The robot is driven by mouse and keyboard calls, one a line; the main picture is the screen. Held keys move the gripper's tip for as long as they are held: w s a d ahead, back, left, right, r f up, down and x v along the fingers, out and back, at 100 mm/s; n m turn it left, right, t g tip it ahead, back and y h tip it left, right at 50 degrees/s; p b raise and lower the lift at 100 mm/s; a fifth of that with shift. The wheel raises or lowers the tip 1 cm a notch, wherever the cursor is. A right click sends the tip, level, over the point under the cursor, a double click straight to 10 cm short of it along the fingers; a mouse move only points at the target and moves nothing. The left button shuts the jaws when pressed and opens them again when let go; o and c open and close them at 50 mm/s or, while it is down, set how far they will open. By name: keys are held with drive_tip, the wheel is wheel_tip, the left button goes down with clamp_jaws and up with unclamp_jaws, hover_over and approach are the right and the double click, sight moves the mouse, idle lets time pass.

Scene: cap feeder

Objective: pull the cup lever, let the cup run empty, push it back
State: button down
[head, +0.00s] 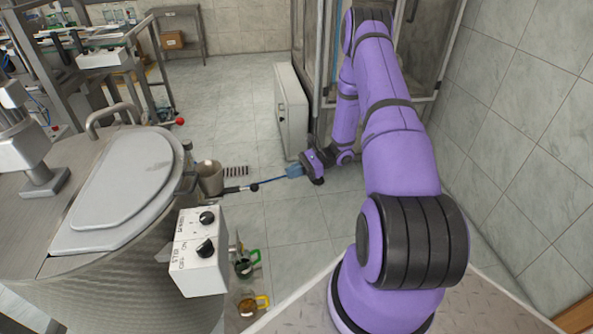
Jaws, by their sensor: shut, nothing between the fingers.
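The cup (210,178) is a small grey metal cup at the right side of the large steel feeder drum. The cup lever (240,188) is a thin rod that runs from below the cup to the right and ends in a small black knob. My gripper (268,180) comes in from the right, with blue finger parts narrowing toward the knob. It is shut and empty, with its tips close to the knob; I cannot tell whether they touch it. The inside of the cup is too small to read.
The drum has a grey lid (125,180) and a white control box (200,252) with two black knobs. Green and yellow handled valves (247,265) sit below the box. A grey cabinet (291,110) stands behind my gripper. A tiled wall (530,130) bounds the right.

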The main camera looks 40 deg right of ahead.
approach(252, 184)
drive_tip(key=w+a+f, duration=0.2)
drive_tip(key=a+f, duration=0.1)
drive_tip(key=a, duration=0.2)
drive_tip(key=shift+s+r, duration=0.15)
drive_tip(key=shift+r, duration=0.05)
drive_tip(key=shift+a, duration=0.1)
drive_tip(key=shift+w+a, duration=0.55)
drive_tip(key=shift+a, duration=0.35)
drive_tip(key=shift+w+a, duration=0.5)
drive_tip(key=shift+a, duration=0.4)
drive_tip(key=shift+r, duration=0.1)
drive_tip(key=shift+s+d, duration=0.1)
drive_tip(key=shift+d, duration=0.35)
drive_tip(key=v, duration=1.3)
drive_tip(key=shift+d, duration=0.25)
